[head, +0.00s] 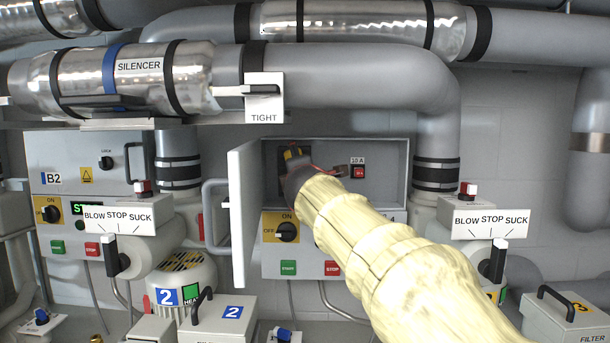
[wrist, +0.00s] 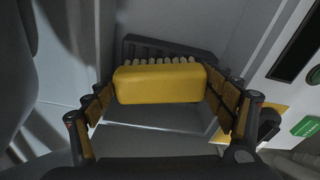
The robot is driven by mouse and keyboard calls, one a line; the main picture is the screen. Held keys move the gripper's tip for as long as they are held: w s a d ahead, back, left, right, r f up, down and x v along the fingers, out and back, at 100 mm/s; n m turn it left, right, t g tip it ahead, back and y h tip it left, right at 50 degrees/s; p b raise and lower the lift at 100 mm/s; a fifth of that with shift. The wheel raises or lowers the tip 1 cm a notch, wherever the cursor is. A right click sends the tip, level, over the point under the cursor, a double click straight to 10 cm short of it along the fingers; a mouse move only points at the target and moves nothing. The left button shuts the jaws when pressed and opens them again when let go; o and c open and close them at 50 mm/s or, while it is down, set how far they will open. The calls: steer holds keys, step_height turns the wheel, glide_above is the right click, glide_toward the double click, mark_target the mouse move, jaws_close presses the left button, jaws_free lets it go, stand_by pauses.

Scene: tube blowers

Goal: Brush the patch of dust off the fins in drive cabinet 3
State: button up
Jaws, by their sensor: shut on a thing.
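My gripper (head: 296,166) reaches into the open cabinet (head: 385,203), near its left inner side. In the wrist view my gripper (wrist: 165,100) is shut on a yellow brush (wrist: 158,84), with one padded finger at each end. The brush's pale bristles point away from me, toward dark fins (wrist: 190,47) on the cabinet's back. I cannot tell whether the bristles touch the fins.
The cabinet door (head: 243,210) stands open on the left. A red wire with a connector (head: 341,171) and a red 10 A part (head: 359,173) are inside, right of my gripper. An ON/OFF knob (head: 288,232) sits below. A pipe (head: 370,75) runs above.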

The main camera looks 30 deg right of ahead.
steer(key=shift+w+a+b, duration=0.35)
steer(key=shift+w+a, duration=0.15)
steer(key=shift+a, duration=0.2)
steer(key=shift+w+a+b, duration=0.35)
steer(key=shift+w+a, duration=0.1)
steer(key=shift+a, duration=0.2)
steer(key=shift+r, duration=0.1)
steer(key=shift+s+a, duration=0.1)
steer(key=shift+s+a, duration=0.2)
steer(key=shift+s, duration=0.05)
steer(key=shift+a+b+v, duration=0.25)
steer(key=shift+b+v, duration=0.75)
steer(key=shift+v, duration=1.45)
steer(key=shift+w, duration=0.1)
steer(key=b+v, duration=0.1)
steer(key=v, duration=0.2)
steer(key=shift+w+a+f, duration=0.1)
steer(key=shift+a+f, duration=0.05)
steer(key=shift+f, duration=0.05)
